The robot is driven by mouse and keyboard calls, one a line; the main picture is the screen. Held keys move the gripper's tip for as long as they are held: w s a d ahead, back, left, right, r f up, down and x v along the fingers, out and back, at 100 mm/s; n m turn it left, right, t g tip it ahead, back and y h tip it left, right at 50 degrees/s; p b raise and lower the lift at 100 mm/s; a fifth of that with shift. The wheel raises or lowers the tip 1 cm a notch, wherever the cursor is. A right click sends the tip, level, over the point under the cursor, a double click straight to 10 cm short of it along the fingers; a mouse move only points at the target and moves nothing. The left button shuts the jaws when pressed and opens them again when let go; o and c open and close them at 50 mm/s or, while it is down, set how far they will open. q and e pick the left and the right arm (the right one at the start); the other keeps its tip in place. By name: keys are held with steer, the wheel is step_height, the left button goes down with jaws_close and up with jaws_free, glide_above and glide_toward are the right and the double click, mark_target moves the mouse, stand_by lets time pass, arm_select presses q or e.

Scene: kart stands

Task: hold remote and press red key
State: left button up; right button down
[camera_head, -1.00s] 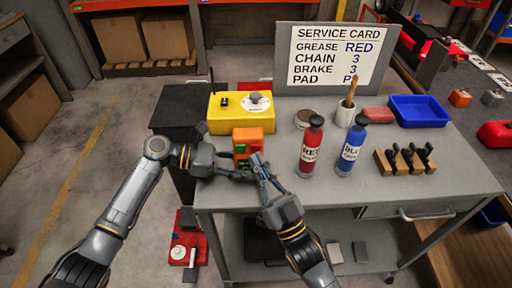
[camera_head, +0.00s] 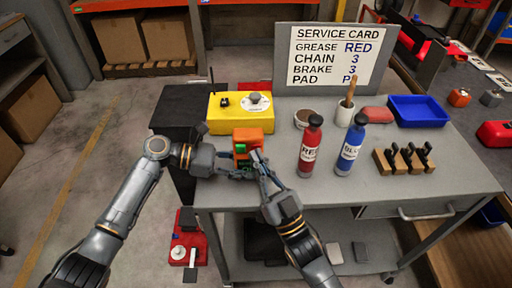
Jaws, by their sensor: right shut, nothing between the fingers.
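The orange remote (camera_head: 249,134) stands upright at the table's front left edge, with a green key (camera_head: 240,148) on its face. My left gripper (camera_head: 240,171) comes in from the left, and its fingers are closed about the lower part of the remote. My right gripper (camera_head: 257,158) is shut and empty, with its fingertips at the remote's right front side. The fingers cover part of the face, and I cannot make out a red key. Whether the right fingertips touch the remote is not clear.
A yellow box (camera_head: 228,125) stands behind the remote on the grey table (camera_head: 420,185). A red bottle (camera_head: 310,150) and a blue bottle (camera_head: 350,152) stand to the right. A service card (camera_head: 335,55) stands at the back. A blue tray (camera_head: 418,112) is at the back right.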

arm_select(q)
steer(key=shift+s+d+r, duration=0.1)
steer(key=shift+s+r, duration=0.2)
arm_select(e)
steer(key=shift+w+d+r, duration=0.2)
steer(key=shift+w+r, duration=0.05)
steer(key=shift+r, duration=0.15)
stand_by(0.4)
arm_select(q)
steer(key=shift+w+f, duration=0.15)
steer(key=shift+w, duration=0.15)
arm_select(e)
steer(key=shift+s+a+f, duration=0.1)
steer(key=shift+s, duration=0.15)
arm_select(q)
steer(key=shift+w+a+f, duration=0.2)
steer(key=shift+w, duration=0.05)
steer(key=shift+s, duration=0.1)
arm_select(e)
steer(key=shift+s+a+f, duration=0.1)
steer(key=shift+s+f, duration=0.05)
steer(key=shift+s, duration=1)
steer(key=shift+s+f, duration=0.15)
steer(key=shift+s, duration=1)
arm_select(q)
steer(key=o, duration=1.2)
steer(key=shift+c, duration=0.2)
